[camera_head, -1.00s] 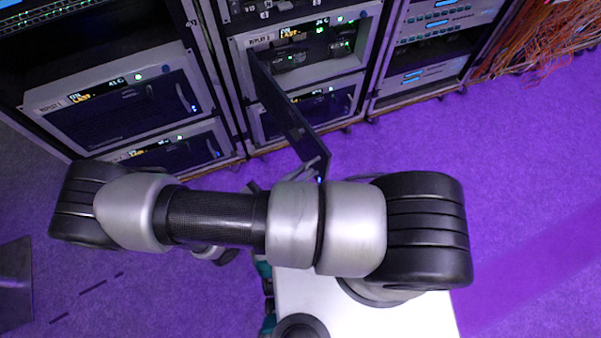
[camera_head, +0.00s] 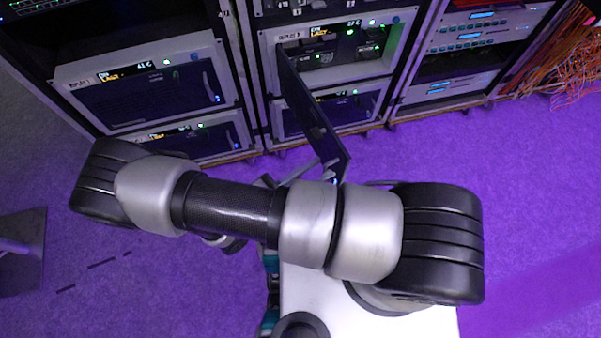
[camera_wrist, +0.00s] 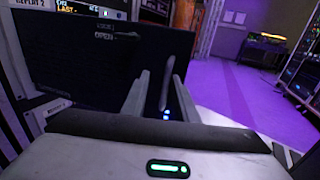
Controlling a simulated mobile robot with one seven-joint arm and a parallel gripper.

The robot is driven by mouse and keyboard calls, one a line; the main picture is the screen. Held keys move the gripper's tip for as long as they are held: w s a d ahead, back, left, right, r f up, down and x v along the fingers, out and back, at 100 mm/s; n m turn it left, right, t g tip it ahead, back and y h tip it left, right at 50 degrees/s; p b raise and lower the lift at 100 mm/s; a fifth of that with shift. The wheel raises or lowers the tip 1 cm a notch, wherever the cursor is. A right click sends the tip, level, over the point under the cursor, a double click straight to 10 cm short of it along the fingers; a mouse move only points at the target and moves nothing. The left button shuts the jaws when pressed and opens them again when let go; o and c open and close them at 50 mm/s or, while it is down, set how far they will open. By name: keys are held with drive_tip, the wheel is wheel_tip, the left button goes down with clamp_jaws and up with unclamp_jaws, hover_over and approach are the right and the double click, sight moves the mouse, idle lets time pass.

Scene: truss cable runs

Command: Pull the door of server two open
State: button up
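The door of server two (camera_head: 312,115) is a dark panel hinged at the left of the unit in the middle rack. It stands swung wide out, and the server's front (camera_head: 345,52) shows behind it. In the wrist view the door (camera_wrist: 90,60) fills the left and middle, with an "OPEN" mark near its top. Its grey upright handle (camera_wrist: 166,85) shows between my gripper's fingers (camera_wrist: 158,95). The fingers are apart, with a gap beside the handle; contact is not visible. In the head view the gripper is mostly hidden behind my arm near the door's free edge.
Another server with a shut dark door (camera_head: 150,92) is in the left rack. A shut unit (camera_head: 335,110) sits below server two. Orange cables (camera_head: 570,55) hang at the right. Purple floor (camera_head: 530,180) is clear at the right. A dark plate-like object (camera_head: 22,250) stands at the left.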

drive_tip(key=v, duration=1.7)
drive_tip(key=shift+s+a+p, duration=0.15)
drive_tip(key=shift+a+p, duration=0.05)
drive_tip(key=shift+p, duration=0.1)
